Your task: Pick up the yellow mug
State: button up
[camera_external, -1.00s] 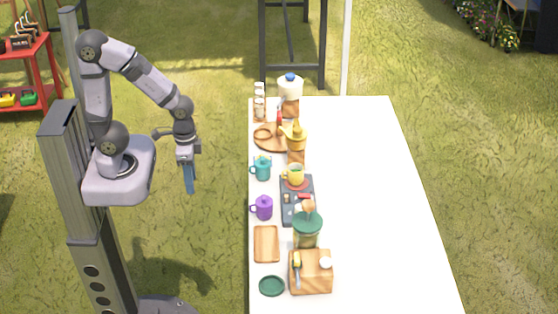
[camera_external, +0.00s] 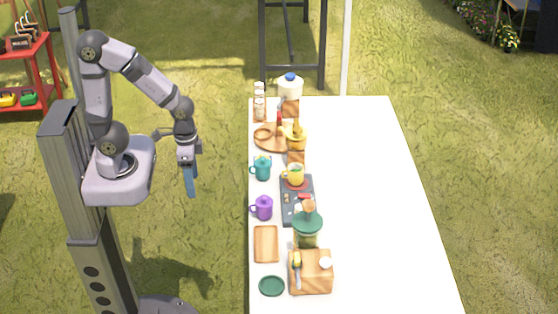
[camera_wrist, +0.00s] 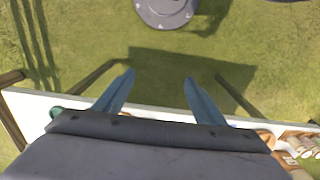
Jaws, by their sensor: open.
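The yellow mug (camera_external: 294,174) stands upright on a small red round piece at the far end of a dark board (camera_external: 298,205) on the white table. A teal mug (camera_external: 262,168) is to its left and a purple mug (camera_external: 264,207) is nearer and to the left. My gripper (camera_external: 190,182) hangs over the grass, left of the table and apart from every mug. In the wrist view my gripper (camera_wrist: 158,84) is open, with two blue fingers spread and nothing between them. The yellow mug cannot be made out in the wrist view.
A yellow pitcher-like item (camera_external: 296,137) stands just behind the yellow mug. A green-lidded jar (camera_external: 307,229), wooden tray (camera_external: 266,243), wooden block (camera_external: 312,273) and green dish (camera_external: 272,286) are nearer. The right side of the table (camera_external: 380,210) is bare.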

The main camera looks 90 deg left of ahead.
jog(key=w+f+t+b, duration=0.2)
jog(key=w+f+t, duration=0.15)
jog(key=w, duration=0.55)
jog(key=n+t+y+b, duration=0.2)
jog(key=t+b, duration=0.7)
jog(key=b, duration=0.1)
send_near(295, 175)
jog(key=w+f, duration=0.1)
jog(key=f, duration=0.1)
jog(key=w+a+f, duration=0.1)
jog(key=shift+w+f, duration=0.15)
jog(key=shift+f, duration=0.2)
jog(key=shift+w+a+r+n+t+y+b, duration=0.15)
jog(key=shift+a+n+y, duration=0.15)
jog(key=shift+a, duration=0.15)
jog(key=shift+w+a+f+n+t+y+b, duration=0.1)
jog(key=shift+a+n+y+b, duration=0.1)
jog(key=shift+a+n, duration=0.15)
jog(key=shift+p+x, duration=0.65)
jog(key=shift+x, duration=2.9)
jog(key=c, duration=1.3)
